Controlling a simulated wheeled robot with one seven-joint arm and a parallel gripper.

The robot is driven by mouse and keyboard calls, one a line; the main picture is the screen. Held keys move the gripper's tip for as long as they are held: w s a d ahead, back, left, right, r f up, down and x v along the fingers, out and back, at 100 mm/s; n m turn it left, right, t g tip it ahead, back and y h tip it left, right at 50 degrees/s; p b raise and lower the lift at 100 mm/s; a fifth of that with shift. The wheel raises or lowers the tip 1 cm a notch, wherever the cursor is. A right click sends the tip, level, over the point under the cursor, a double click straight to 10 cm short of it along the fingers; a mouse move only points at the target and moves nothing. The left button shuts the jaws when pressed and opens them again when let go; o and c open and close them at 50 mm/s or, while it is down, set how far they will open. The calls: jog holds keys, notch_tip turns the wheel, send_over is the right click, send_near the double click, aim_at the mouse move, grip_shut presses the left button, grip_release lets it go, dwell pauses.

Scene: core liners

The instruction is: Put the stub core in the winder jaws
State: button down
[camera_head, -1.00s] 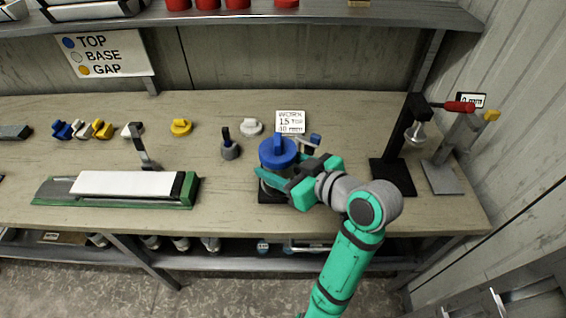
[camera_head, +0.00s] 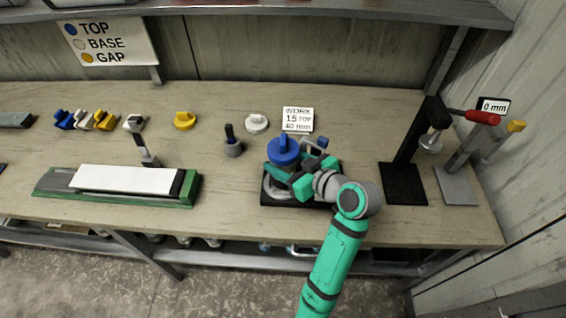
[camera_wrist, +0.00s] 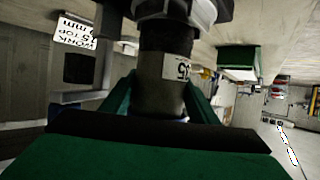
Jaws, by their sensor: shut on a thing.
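The stub core (camera_wrist: 165,82) is a dark grey cylinder with a small white label, seen in the wrist view. My gripper (camera_wrist: 165,108) is shut on it, a green finger on each side. In the head view, a blue cap (camera_head: 283,152) with a raised knob sits over the core, and my gripper (camera_head: 292,176) reaches in from the right. Below is a black base (camera_head: 268,199) with a pale ring, taken as the winder jaws. In the upside-down wrist view, the core's lower end meets pale grey parts (camera_wrist: 203,12). Whether it is seated there or just above, I cannot tell.
A "WORK 1.5 TOP 40 mm" card (camera_head: 298,119) stands behind. A green trough (camera_head: 187,188) with a white strip lies left. A black stand (camera_head: 404,185) with a red-handled lever is right. Yellow (camera_head: 184,121) and white (camera_head: 256,123) caps lie behind. Bare wood separates them.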

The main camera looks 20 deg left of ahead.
jog(key=shift+f, duration=0.6)
jog(key=shift+s+f, duration=0.35)
jog(key=shift+f, duration=0.15)
jog(key=c, duration=0.7)
grip_release()
jog(key=shift+w+r, duration=0.1)
jog(key=shift+r, duration=0.05)
jog(key=shift+d+r, duration=0.2)
jog(key=shift+d, duration=0.05)
jog(key=v, duration=1.1)
jog(key=shift+d+r, duration=0.15)
jog(key=shift+d, duration=0.1)
